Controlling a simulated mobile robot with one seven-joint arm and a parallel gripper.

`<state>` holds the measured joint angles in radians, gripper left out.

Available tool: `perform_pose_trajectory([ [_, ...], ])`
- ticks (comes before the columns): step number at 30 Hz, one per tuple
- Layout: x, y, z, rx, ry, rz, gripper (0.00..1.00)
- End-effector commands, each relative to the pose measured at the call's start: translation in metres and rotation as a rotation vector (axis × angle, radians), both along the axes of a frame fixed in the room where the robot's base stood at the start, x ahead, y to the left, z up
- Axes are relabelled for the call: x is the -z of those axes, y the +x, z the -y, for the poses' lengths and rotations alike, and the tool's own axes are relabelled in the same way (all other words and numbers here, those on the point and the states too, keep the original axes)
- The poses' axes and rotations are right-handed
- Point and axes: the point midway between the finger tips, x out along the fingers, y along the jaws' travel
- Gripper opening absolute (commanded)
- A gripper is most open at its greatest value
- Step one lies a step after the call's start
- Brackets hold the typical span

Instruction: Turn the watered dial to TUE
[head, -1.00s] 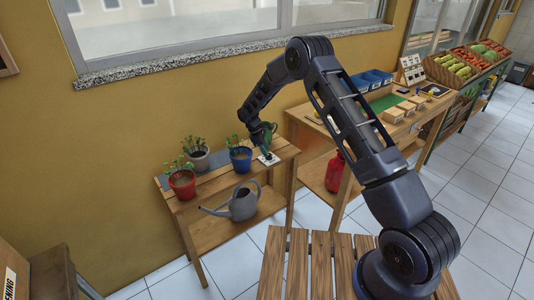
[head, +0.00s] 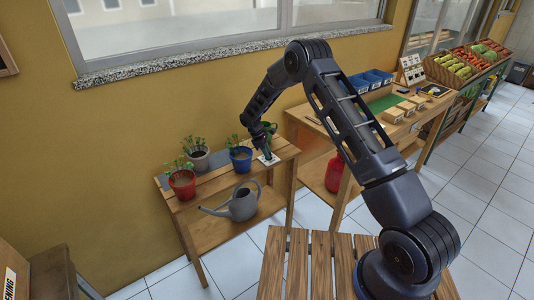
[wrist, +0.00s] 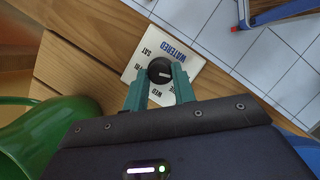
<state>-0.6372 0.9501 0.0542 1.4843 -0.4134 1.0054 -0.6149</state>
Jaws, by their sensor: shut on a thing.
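The watered dial is a round black knob (wrist: 160,71) with a white pointer line, on a white plate (wrist: 188,62). The plate reads WATERED, SAT and WED, with other day names partly covered by my fingers. The pointer line points to the right in the wrist view; which day it marks I cannot tell. My gripper (wrist: 161,77) is shut on the knob, one teal finger at each side. In the head view the plate (head: 269,161) lies at the right end of the plant bench, with my gripper (head: 266,152) above it.
A green vessel (wrist: 40,135) stands close beside my gripper. A blue pot (head: 241,160), a grey pot (head: 198,160) and a red pot (head: 182,184) hold plants on the bench. A grey watering can (head: 242,205) sits on the lower shelf. Another workbench (head: 296,125) stands to the right.

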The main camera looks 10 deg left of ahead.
Motion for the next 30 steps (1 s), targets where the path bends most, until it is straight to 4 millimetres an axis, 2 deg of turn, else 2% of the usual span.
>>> perform_pose_trajectory([
  [8, -0.0002, 0.0017, 0.0003, 0.096, 0.000, 0.001, 0.03],
  [30, -0.0005, 0.0065, 0.0021, 0.649, 0.001, 0.001, 0.03],
])
